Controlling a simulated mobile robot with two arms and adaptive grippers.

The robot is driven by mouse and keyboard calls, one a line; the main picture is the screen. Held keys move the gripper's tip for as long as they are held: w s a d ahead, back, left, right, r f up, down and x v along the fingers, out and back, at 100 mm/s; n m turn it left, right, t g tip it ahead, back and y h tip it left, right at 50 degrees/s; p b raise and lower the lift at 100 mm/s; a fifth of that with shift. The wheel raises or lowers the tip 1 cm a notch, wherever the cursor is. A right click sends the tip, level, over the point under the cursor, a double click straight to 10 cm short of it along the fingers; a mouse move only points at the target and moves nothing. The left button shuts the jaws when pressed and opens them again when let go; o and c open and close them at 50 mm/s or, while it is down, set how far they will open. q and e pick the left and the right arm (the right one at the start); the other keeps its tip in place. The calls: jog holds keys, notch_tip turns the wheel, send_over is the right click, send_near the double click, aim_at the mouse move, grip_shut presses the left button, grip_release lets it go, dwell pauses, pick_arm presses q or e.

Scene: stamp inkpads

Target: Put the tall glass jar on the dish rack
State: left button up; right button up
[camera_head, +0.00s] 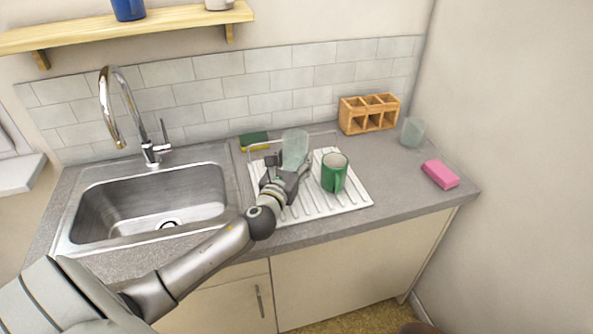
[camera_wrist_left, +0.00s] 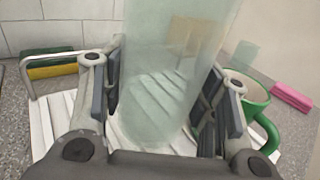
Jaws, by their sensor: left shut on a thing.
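The tall glass jar (camera_head: 295,146) is pale green and see-through, and it stands upright at the left part of the white ribbed dish rack (camera_head: 325,208). My left gripper (camera_head: 286,172) is shut on it. In the left wrist view the jar (camera_wrist_left: 160,95) sits between the two finger pads, with the white ribs of the rack (camera_wrist_left: 45,125) showing below and through it. Whether its base touches the rack I cannot tell. My right gripper is not in view.
A green mug (camera_head: 334,176) stands on the rack just right of the jar. A green and yellow sponge (camera_head: 254,140) lies behind it. A wooden box (camera_head: 368,113), a short glass (camera_head: 412,132) and a pink sponge (camera_head: 440,174) are further right. The sink (camera_head: 150,205) is left.

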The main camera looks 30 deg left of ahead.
aim_at(296, 167)
pick_arm(q)
jog(key=shift+w+f, duration=0.4)
jog(key=shift+f, duration=0.1)
notch_tip(296, 167, down, 3)
jog(key=shift+r+b, duration=0.2)
jog(key=shift+b, duration=0.25)
jog(key=shift+f, duration=0.2)
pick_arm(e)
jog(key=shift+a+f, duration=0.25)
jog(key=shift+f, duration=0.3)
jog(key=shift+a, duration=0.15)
pick_arm(q)
jog(key=shift+f, duration=0.1)
jog(key=o, duration=1.2)
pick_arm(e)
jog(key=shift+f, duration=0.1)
pick_arm(q)
jog(key=shift+s, duration=0.1)
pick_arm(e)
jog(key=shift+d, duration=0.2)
